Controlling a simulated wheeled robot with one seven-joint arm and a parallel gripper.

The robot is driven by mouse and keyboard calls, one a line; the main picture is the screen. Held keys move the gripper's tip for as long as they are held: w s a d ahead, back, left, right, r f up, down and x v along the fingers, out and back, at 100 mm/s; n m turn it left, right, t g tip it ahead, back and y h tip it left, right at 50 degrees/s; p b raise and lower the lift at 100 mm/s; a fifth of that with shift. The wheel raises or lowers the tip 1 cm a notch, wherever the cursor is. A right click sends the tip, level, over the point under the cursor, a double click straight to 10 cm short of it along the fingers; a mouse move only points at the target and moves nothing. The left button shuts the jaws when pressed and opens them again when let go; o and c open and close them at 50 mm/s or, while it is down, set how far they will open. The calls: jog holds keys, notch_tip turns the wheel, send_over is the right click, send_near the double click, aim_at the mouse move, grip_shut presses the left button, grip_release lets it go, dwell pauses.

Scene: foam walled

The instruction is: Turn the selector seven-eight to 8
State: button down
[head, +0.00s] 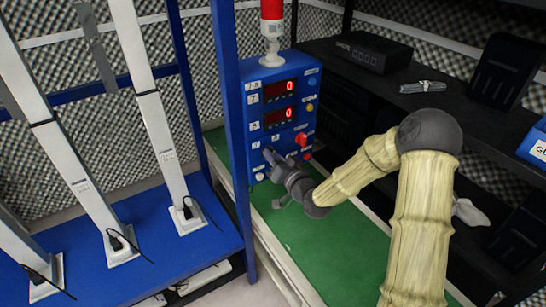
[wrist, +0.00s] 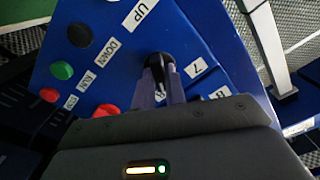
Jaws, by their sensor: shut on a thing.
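The blue control box (head: 250,120) stands on the green bench top, its front facing my arm. In the wrist view, the black selector knob (wrist: 157,62) sits on the blue panel (wrist: 205,30), with a white "7" label (wrist: 196,68) and a partly covered label (wrist: 221,93), probably "8", to its right. My gripper (wrist: 161,86) is shut on the knob, one finger on each side. The fingers hide the knob's lower part, so I cannot tell which label it points to. In the head view, my gripper (head: 270,156) is at the lower left of the panel and covers the knob.
Two red displays (head: 286,91) read 0. A blue post (head: 232,130) stands left of the box. A dark shelf (head: 430,100) is at right.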

jog(key=c, duration=1.4)
grip_release()
jog(key=shift+c, duration=0.2)
jog(key=p+v, duration=1)
jog(key=v, duration=0.7)
jog(key=shift+d, duration=0.25)
jog(key=shift+s+a+p, duration=0.1)
jog(key=shift+p, duration=0.2)
